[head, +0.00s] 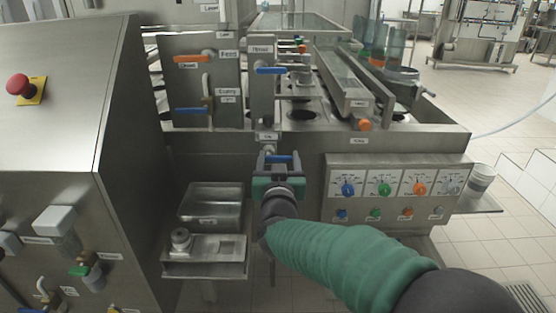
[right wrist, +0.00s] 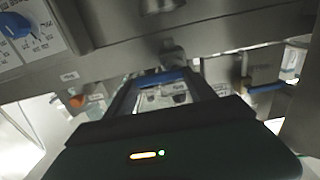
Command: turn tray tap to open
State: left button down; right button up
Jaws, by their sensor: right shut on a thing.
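The tray tap has a blue lever handle (head: 281,158), set on the front of the steel machine just under a small label. The handle lies roughly level, crosswise in the head view. My right gripper (head: 278,164) reaches it from the front and is shut on it, with one finger on each side. In the right wrist view the blue handle (right wrist: 160,78) shows between the two fingertips (right wrist: 162,88), below the grey tap body (right wrist: 173,55). My left gripper is not in view.
A steel tray (head: 213,203) sits left of my right gripper, above a small shelf (head: 205,270). A panel with coloured knobs (head: 395,185) stands to the right. Other blue-handled taps (head: 270,70) are above. A cabinet with a red emergency button (head: 18,85) is at left.

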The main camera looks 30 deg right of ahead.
jog(key=c, duration=0.4)
jog(key=shift+f, duration=0.1)
jog(key=shift+w+a+f+m+b, duration=0.25)
jog(key=shift+f+m+b, duration=0.35)
jog(key=shift+m+b, duration=1.8)
jog(key=shift+w+a+f+m+b, duration=0.1)
jog(key=shift+a+f+m+b, duration=0.35)
jog(key=shift+m+b, duration=2)
jog(key=shift+w+a+f+m+b, duration=0.15)
jog(key=shift+f+m+b, duration=0.6)
jog(key=shift+m, duration=3.3)
jog(key=o, duration=1.4)
jog(key=shift+r, duration=0.15)
